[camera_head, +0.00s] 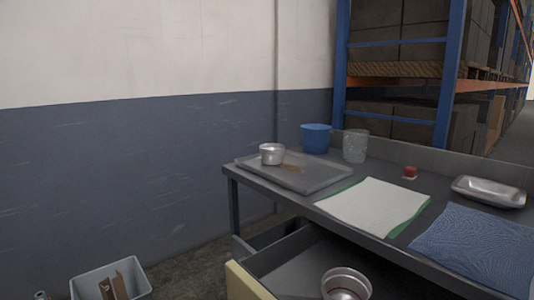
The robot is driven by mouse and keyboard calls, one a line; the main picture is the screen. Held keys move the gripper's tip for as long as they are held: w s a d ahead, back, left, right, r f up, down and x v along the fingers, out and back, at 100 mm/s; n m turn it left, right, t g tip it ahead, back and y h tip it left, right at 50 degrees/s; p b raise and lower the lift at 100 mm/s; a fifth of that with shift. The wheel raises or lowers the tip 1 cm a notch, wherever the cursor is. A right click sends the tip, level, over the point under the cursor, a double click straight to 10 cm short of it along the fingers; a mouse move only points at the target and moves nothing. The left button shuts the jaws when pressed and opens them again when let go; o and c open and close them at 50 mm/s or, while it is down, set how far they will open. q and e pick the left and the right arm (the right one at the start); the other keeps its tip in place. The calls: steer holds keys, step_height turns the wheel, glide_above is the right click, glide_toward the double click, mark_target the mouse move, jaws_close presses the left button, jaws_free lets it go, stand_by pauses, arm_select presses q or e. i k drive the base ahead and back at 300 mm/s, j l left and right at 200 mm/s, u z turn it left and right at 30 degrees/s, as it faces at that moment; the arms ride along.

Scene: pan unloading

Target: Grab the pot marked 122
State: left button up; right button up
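A small silver pot (272,155) stands upright on the left end of a grey metal tray (325,186) on the workbench. A second, larger-looking silver pot (346,277) sits low in the open drawer below the bench, cut off by the bottom edge of the picture. I cannot read a number on either pot, so I cannot tell which one is marked 122. Neither of my grippers is in view.
The drawer (300,262) is open. A grey bin (85,285) stands lower left.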

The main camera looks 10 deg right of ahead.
mark_target(271, 154)
steer(key=i+j+z, duration=0.1)
steer(key=i+j, duration=0.2)
steer(key=i+j+z, duration=0.1)
steer(key=i+j, duration=0.15)
steer(key=j, duration=0.15)
steer(key=i+j+z, duration=0.1)
steer(key=i+j, duration=0.15)
steer(key=j, duration=0.15)
steer(key=i+j+z, duration=0.1)
steer(key=i+j, duration=0.15)
steer(key=j, duration=0.2)
steer(key=i+j, duration=0.2)
steer(key=j, duration=0.2)
steer(key=i+z, duration=0.05)
